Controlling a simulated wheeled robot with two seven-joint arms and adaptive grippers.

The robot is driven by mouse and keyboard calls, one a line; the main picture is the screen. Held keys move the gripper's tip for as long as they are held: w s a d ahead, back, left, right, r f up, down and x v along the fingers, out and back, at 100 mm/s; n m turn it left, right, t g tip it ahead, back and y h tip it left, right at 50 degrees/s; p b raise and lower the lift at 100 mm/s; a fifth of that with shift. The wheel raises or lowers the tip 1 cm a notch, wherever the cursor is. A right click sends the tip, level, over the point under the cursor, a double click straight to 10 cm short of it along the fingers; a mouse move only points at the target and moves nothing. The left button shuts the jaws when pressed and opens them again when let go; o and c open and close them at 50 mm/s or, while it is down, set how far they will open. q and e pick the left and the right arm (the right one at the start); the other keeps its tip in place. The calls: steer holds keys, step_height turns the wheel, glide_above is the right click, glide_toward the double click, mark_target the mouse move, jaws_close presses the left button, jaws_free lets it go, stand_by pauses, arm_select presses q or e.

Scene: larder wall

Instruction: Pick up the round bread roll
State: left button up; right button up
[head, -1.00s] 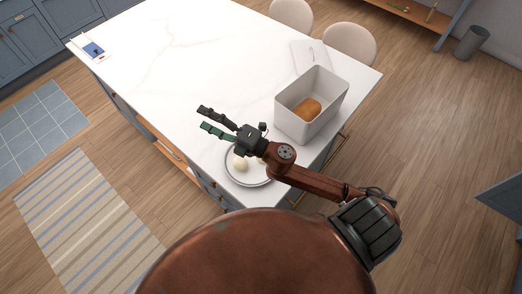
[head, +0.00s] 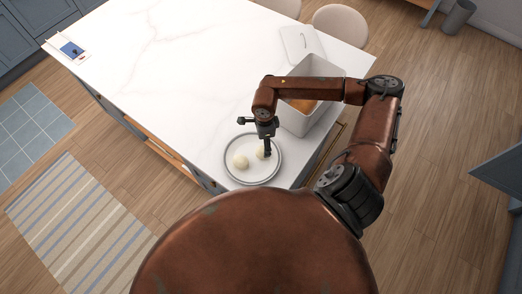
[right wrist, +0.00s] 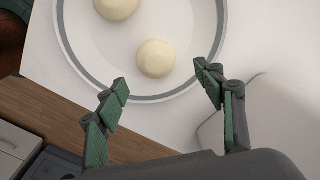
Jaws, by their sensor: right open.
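Two pale, round, roll-like pieces lie on a round grey-rimmed plate (head: 232,176) at the counter's near corner. The left piece (head: 241,161) is in plain view. The right piece (head: 261,153) is partly hidden by my right gripper (head: 262,142), which points down over the plate. In the right wrist view my right gripper (right wrist: 162,80) is open and empty. The smaller piece (right wrist: 155,58) shows just beyond and between its fingertips, and the larger piece (right wrist: 117,8) is farther off, cut by the top edge. I cannot tell their exact kind. My left gripper is out of view.
A tall white bin (head: 328,122) with a brown loaf (head: 301,105) inside stands right of the plate, under my right arm. A white lid-like panel (head: 302,45) lies behind it. The counter (head: 190,85) left of the plate is clear.

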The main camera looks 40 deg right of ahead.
mark_target(262, 149)
steer(key=f, duration=0.1)
steer(key=f+p, duration=0.1)
steer(key=f, duration=0.1)
steer(key=f+p, duration=0.1)
steer(key=f, duration=0.1)
steer(key=shift+a+f, duration=0.1)
steer(key=shift+a, duration=0.3)
steer(key=shift+f, duration=0.4)
steer(key=c, duration=1.2)
